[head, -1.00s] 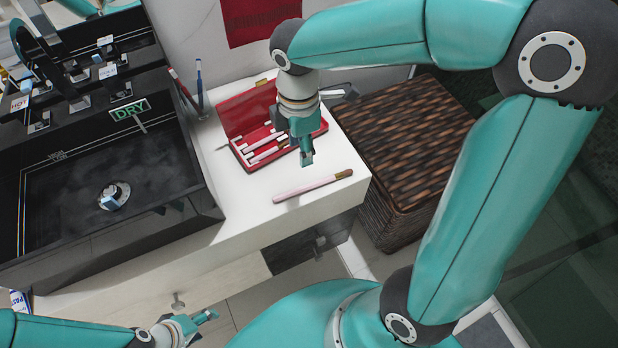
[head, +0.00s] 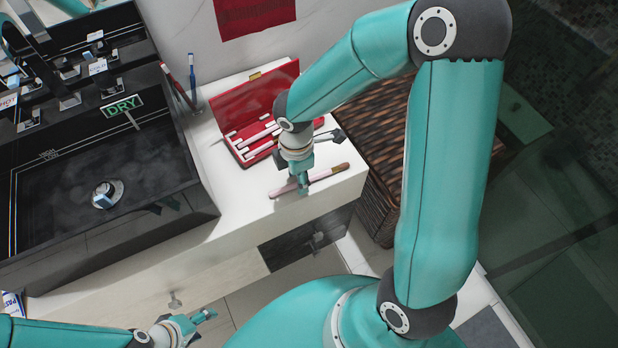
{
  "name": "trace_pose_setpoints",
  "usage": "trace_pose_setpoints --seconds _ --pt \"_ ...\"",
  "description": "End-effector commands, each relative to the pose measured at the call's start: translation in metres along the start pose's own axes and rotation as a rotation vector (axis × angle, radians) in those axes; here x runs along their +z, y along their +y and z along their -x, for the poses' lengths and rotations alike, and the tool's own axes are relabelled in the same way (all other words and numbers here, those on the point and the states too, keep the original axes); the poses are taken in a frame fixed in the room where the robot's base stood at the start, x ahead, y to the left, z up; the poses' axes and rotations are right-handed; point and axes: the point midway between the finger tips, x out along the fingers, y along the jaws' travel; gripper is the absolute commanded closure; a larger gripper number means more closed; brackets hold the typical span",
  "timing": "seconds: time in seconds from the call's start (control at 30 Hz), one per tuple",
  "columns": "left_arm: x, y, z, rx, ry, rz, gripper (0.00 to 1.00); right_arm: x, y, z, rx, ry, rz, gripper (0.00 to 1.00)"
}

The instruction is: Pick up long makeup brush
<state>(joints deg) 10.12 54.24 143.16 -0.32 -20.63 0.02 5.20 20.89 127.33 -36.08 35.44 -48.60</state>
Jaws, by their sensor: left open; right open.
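The long makeup brush (head: 325,175) has a pale pink handle and a brown tip. It lies on the white counter (head: 236,198) near its front edge, tip to the right. My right gripper (head: 303,190) is open, with its fingers over the middle of the handle and hiding part of it. I cannot tell whether the fingers touch the brush. My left gripper (head: 208,316) is open and empty at the bottom left, low in front of the drawers and away from the brush.
An open red case (head: 232,103) with several pink brushes lies behind the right gripper. A black sink (head: 60,190) is at the left. Two toothbrush-like sticks stand beside it. A woven brown basket (head: 375,190) stands right of the counter.

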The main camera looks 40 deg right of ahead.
Motion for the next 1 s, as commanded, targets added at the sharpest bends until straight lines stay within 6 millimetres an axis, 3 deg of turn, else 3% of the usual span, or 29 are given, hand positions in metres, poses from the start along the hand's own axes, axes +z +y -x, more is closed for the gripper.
trace_pose_setpoints --seconds 0.1,0.33,0.6,1.0 --pt "0.0 -0.0006 -0.0017 0.0 0.0 0.0 0.4 0.0002 -0.0004 -0.0097 -0.002 0.001 -0.001 0.55" --pt "0.0 -0.0005 -0.0015 0.0 0.0 0.0 0.4 0.0002 0.0 -0.01 0.001 0.001 -0.001 0.55" --pt "0.0 -0.0005 -0.0015 0.0 0.0 0.0 0.4 0.0002 -0.0001 -0.0097 0.0 0.001 -0.001 1.0" --pt "0.0 -0.0003 -0.0009 0.0 0.0 0.0 0.4 0.0001 0.0002 -0.0073 0.001 0.001 -0.001 1.0"
